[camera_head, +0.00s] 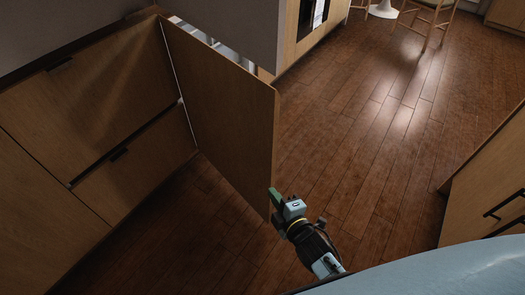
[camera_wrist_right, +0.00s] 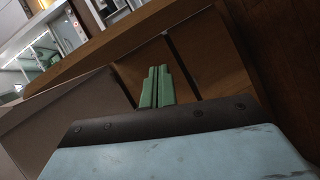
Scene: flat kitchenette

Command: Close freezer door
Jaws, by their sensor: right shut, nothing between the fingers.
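The freezer door (camera_head: 222,110) is a flat brown wooden panel. In the head view it stands wide open, swung out from the cabinet row on the left, with its free edge toward the right. My right gripper (camera_head: 275,197) is at the lower part of that free edge. Its green fingers overlap the edge in the picture; I cannot tell if they touch it. In the right wrist view the fingers (camera_wrist_right: 157,88) are together and empty, with brown wooden panels beyond them. My left gripper is not in view.
Closed wooden cabinet fronts (camera_head: 95,80) with dark handles fill the left side. A lit interior with shelves (camera_wrist_right: 40,55) shows in the wrist view. A cabinet with black handles (camera_head: 485,190) stands at right. The wooden floor (camera_head: 365,140) between is clear; stool legs stand far back.

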